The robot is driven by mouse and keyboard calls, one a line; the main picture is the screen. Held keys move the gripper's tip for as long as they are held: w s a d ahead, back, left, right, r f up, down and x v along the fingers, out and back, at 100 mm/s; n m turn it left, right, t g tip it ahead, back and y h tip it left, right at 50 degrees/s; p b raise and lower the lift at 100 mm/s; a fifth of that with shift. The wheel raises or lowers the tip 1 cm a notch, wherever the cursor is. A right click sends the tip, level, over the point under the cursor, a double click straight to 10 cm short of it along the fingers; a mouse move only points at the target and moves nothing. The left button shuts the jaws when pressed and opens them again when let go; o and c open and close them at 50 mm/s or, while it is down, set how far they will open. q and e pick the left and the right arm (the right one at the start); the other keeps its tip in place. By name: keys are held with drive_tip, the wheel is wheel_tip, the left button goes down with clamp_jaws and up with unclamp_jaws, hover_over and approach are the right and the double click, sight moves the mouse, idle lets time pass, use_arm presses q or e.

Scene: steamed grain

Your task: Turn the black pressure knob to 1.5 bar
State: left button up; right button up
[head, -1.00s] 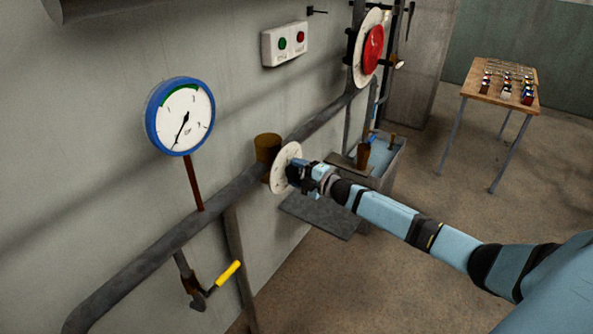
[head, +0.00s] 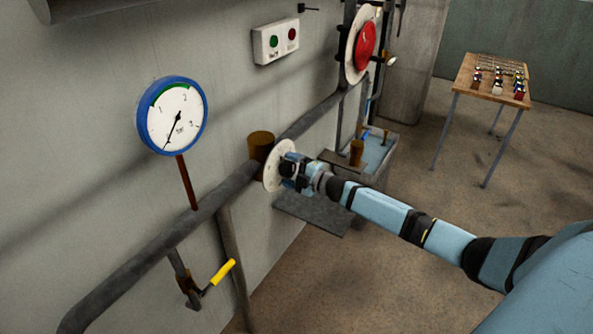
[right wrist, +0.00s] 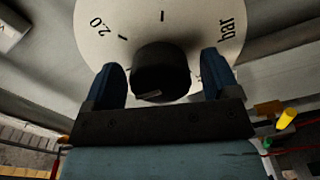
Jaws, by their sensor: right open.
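The black pressure knob (right wrist: 160,72) sits in the middle of a white dial plate (right wrist: 105,35) in the right wrist view. My right gripper (right wrist: 163,80) is open, one finger on each side of the knob, with gaps visible. In the head view my right gripper (head: 292,170) is at the dial plate (head: 272,167) on the pipe and largely hides the knob. The blue-rimmed gauge (head: 172,115) has its needle pointing down and slightly left. My left gripper is not in view.
A pipe (head: 150,255) runs along the wall, with a yellow-handled valve (head: 222,272) below. A red round handle (head: 364,46) and a button box (head: 276,41) are further back. A wooden table (head: 490,78) stands at the right; the floor before it is clear.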

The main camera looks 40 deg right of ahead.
drive_tip(key=b+v, duration=0.2)
drive_tip(key=v, duration=1.1)
drive_tip(key=shift+s, duration=0.35)
drive_tip(key=shift+d, duration=0.1)
